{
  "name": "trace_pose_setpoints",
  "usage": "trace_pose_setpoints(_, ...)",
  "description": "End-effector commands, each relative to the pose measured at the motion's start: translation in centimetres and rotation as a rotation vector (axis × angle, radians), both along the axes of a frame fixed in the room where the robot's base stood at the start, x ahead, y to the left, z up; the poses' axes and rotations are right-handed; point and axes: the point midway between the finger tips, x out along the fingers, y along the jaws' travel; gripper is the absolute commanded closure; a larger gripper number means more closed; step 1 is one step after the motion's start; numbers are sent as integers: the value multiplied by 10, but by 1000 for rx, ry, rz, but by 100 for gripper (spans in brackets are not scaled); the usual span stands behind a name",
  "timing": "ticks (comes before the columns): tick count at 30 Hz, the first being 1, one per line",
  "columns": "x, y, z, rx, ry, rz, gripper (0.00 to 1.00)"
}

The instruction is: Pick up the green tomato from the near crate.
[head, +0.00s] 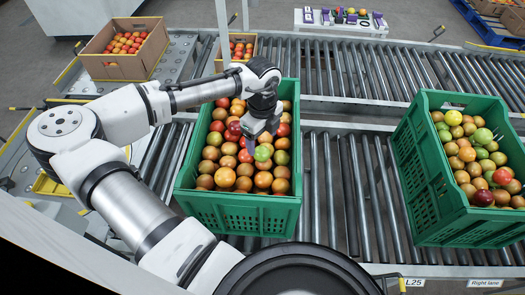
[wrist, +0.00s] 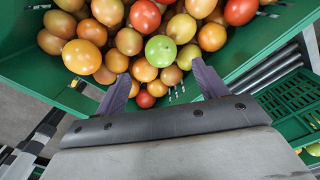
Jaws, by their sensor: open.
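The green tomato (head: 262,153) lies on top of the heap of orange and red tomatoes in the near green crate (head: 240,213). In the wrist view the green tomato (wrist: 160,51) shows ahead of and between the two purple fingers. My gripper (head: 256,142) is over the crate, close to the green tomato. In the wrist view my gripper (wrist: 159,76) is open, with nothing between its fingers. I cannot tell the exact height of the fingertips above the tomato.
A second green crate (head: 432,205) with mixed green, orange and red tomatoes stands to the right on the roller conveyor (head: 345,190). Cardboard boxes (head: 115,66) of tomatoes stand at the back left. Bare rollers lie between the two green crates.

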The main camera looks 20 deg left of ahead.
Motion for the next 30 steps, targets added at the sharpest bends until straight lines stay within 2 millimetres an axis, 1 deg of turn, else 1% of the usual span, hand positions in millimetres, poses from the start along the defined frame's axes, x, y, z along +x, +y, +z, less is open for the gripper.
trace_pose_setpoints(3, 0, 0, -11, 1, -1, 0, 28)
trace_pose_setpoints(8, 1, 1, -20, 1, -1, 0, 28)
trace_pose_setpoints(14, 3, 5, -45, 2, 0, -1, 28)
trace_pose_setpoints(15, 3, 4, -52, 0, 0, -2, 28)
trace_pose_setpoints(18, 4, 5, -62, 1, -3, -1, 28)
trace_pose_setpoints(21, 3, 5, -67, 2, -4, 0, 28)
trace_pose_setpoints(26, 4, 5, -67, 2, -4, 0, 28)
trace_pose_setpoints(28, 4, 5, -67, 2, -4, 0, 35)
trace_pose_setpoints(30, 4, 5, -67, 1, -3, 0, 44)
